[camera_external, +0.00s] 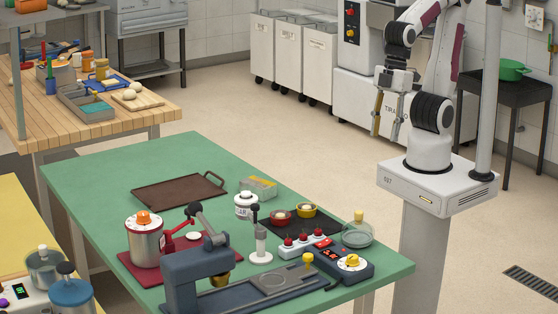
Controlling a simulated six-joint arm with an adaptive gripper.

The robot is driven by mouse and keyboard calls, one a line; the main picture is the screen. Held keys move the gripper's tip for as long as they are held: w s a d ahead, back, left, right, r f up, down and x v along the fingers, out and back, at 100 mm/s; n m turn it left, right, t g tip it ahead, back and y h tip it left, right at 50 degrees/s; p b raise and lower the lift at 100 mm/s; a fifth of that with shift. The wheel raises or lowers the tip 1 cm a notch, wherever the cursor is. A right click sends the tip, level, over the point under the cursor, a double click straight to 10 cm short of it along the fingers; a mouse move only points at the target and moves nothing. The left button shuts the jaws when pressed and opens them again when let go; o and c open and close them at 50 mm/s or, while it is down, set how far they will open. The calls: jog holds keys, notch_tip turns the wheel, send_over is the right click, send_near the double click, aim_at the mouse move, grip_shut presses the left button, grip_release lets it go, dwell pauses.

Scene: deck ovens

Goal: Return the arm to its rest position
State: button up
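My gripper (387,116) hangs from the folded arm at the upper right, with its fingers pointing down. The two fingers stand apart with a gap between them, and nothing shows between them. It is in the air beside my white base, to the right of and behind the green table (110,172). It touches nothing that I can see.
The green table holds a brown tray (180,190), a dark blue press (195,272), a silver canister (145,240), a white jar (246,205) and a control box (345,264). White bins (300,60) stand behind. A dark side table (505,92) with a green pot (512,69) is right of my base.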

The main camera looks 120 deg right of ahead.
jog(key=s+d+r+m+t, duration=0.2)
jog(key=s+d+r+t, duration=0.1)
jog(key=d, duration=0.3)
jog(key=shift+r+h, duration=0.4)
jog(key=shift+r, duration=0.35)
jog(key=shift+s, duration=0.1)
dwell(1.2)
